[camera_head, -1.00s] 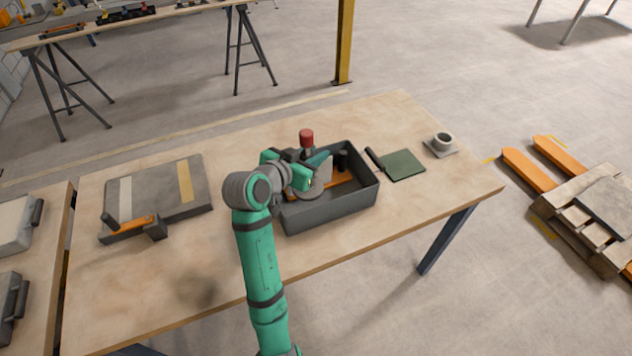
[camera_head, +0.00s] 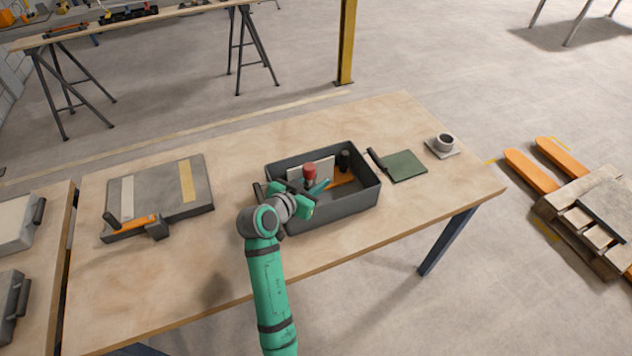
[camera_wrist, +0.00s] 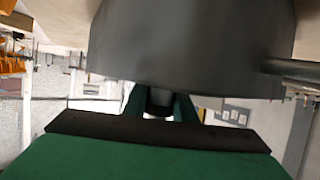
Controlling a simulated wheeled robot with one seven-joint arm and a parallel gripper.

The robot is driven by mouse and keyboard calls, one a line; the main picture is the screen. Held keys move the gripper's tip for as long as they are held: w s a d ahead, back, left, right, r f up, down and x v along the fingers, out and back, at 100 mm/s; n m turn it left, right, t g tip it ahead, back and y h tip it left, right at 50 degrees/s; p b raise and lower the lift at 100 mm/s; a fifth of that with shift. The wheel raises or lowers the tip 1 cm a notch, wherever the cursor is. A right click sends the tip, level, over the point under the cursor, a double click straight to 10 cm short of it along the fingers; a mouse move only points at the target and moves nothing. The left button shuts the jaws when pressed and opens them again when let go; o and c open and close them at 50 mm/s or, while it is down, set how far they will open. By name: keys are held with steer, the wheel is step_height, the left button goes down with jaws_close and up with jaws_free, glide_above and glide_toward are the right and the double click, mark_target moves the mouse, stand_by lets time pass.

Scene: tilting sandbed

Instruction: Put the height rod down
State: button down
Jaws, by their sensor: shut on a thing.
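My gripper (camera_head: 306,196) is over the left part of the dark grey open box (camera_head: 335,207). It is shut on what seems to be the height rod, an upright piece with a red cap (camera_head: 309,170). The cap stands close behind the fingers, and the piece's lower end is hidden by the gripper and box wall, so I cannot tell whether it touches the box floor. In the wrist view a large grey rounded body (camera_wrist: 185,45) fills the space beyond the fingers, with a thin grey bar (camera_wrist: 292,70) at its right.
The box also holds a pale plate, an orange piece (camera_head: 343,179) and a black cylinder (camera_head: 344,160). A grey slab (camera_head: 157,197) lies to the left. Bare tabletop separates slab and box.

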steer(key=shift+f, duration=0.1)
steer(key=c, duration=1.7)
jaws_free()
steer(key=shift+c, duration=0.2)
steer(key=v, duration=1.2)
